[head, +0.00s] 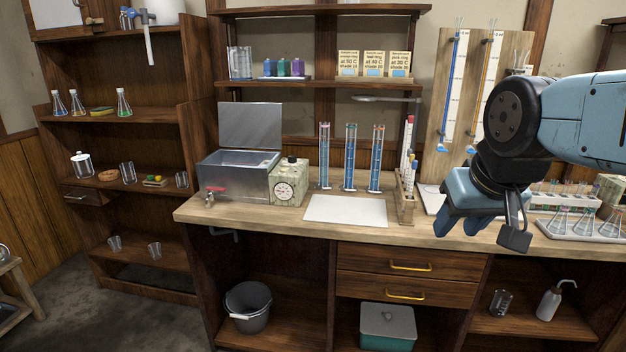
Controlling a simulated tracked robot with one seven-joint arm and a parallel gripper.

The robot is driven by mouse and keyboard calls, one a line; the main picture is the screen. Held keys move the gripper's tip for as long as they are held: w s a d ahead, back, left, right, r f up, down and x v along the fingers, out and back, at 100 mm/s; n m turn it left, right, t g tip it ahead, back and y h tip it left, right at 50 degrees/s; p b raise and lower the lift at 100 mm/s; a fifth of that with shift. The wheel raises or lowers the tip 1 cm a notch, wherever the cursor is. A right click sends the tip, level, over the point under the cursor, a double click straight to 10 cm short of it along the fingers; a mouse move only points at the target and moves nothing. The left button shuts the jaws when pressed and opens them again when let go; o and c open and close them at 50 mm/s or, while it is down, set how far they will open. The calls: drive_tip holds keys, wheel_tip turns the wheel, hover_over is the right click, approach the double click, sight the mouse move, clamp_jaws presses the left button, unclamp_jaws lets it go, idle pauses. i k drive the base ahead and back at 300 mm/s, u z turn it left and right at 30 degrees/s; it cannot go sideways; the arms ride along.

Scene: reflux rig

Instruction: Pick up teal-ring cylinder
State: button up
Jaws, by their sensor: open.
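Three tall, slim glass cylinders with bluish contents stand upright in a row on the bench: a left one (325,157), a middle one (350,158) and a right one (376,159). Their ring colours are too small to tell surely, so I cannot say which has the teal ring. My gripper (488,232) is at the right, above the bench's front edge, pointing down. It is open, with nothing seen between its fingers. It is well to the right of the cylinders and apart from them. My arm hides part of the bench behind it.
A white mat (346,210) lies before the cylinders. A wooden rack (406,196) with pens stands to their right. A dial box (289,183) and an open metal bath (238,168) stand to their left. Flasks on a tray (585,228) are right of my gripper. Three cards stand on the shelf (320,80).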

sight(348, 186)
drive_tip(key=u, duration=1)
drive_tip(key=i, duration=1.1)
drive_tip(key=z, duration=0.35)
